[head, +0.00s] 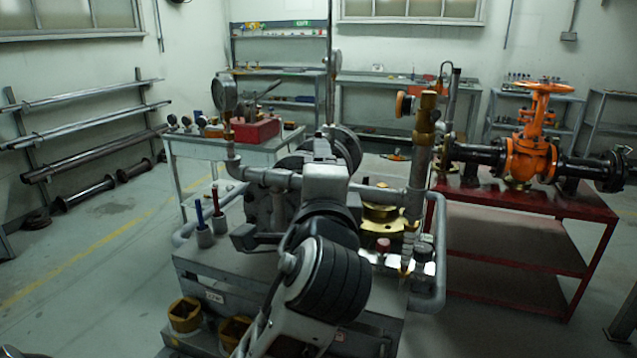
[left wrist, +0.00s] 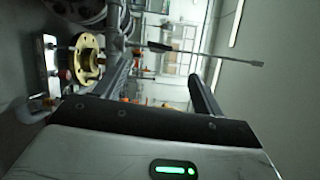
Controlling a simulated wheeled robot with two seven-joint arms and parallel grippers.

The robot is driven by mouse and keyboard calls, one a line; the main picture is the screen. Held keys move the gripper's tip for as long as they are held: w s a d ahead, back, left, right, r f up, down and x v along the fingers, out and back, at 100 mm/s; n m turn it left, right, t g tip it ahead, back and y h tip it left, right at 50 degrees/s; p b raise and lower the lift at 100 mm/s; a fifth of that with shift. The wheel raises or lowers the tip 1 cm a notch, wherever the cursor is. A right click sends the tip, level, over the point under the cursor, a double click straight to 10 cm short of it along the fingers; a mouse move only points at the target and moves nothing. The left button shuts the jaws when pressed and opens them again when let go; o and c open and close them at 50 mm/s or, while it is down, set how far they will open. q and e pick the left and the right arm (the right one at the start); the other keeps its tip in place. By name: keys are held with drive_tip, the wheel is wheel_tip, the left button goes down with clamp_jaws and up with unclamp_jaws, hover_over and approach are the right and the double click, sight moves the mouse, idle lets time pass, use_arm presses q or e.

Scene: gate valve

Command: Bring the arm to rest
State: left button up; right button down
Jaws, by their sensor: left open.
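My left arm (head: 325,270) rises from the bottom middle of the head view and reaches forward over a grey pipework bench. Its links hide much of the bench's middle, and the fingers cannot be made out clearly there. In the left wrist view my left gripper (left wrist: 160,72) is open, its two dark fingers wide apart with nothing between them. The orange gate valve (head: 528,155) with its orange handwheel (head: 541,87) stands well to the right of the arm, on black flanged pipe. My right gripper is not in view.
The grey bench (head: 225,270) carries pipes, a gauge (head: 224,95) and a brass flange (head: 383,220); the flange also shows in the left wrist view (left wrist: 90,58). A red table (head: 515,205) holds the valve. Pipe racks (head: 85,140) line the left wall. Floor at left is clear.

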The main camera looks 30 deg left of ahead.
use_arm(q)
drive_tip(key=shift+s+d, duration=0.15)
drive_tip(key=shift+s, duration=0.1)
idle(0.3)
drive_tip(key=d+f+g+h, duration=0.1)
drive_tip(key=d+f+h, duration=0.35)
drive_tip(key=f, duration=0.65)
drive_tip(key=d+f+h, duration=0.3)
drive_tip(key=f+h, duration=0.2)
drive_tip(key=f, duration=0.7)
drive_tip(key=s+d+f+n+g+h, duration=0.1)
drive_tip(key=s+d+f+n+h, duration=0.1)
drive_tip(key=s+f+n, duration=0.2)
drive_tip(key=s+d+f+n+g+h, duration=0.2)
drive_tip(key=s+f+n, duration=0.3)
drive_tip(key=s+f, duration=0.4)
wheel_tip(320, 180, down, 4)
drive_tip(key=shift+s+d+f, duration=0.15)
drive_tip(key=shift+s+d, duration=0.1)
drive_tip(key=shift+s, duration=0.1)
drive_tip(key=shift+h, duration=0.25)
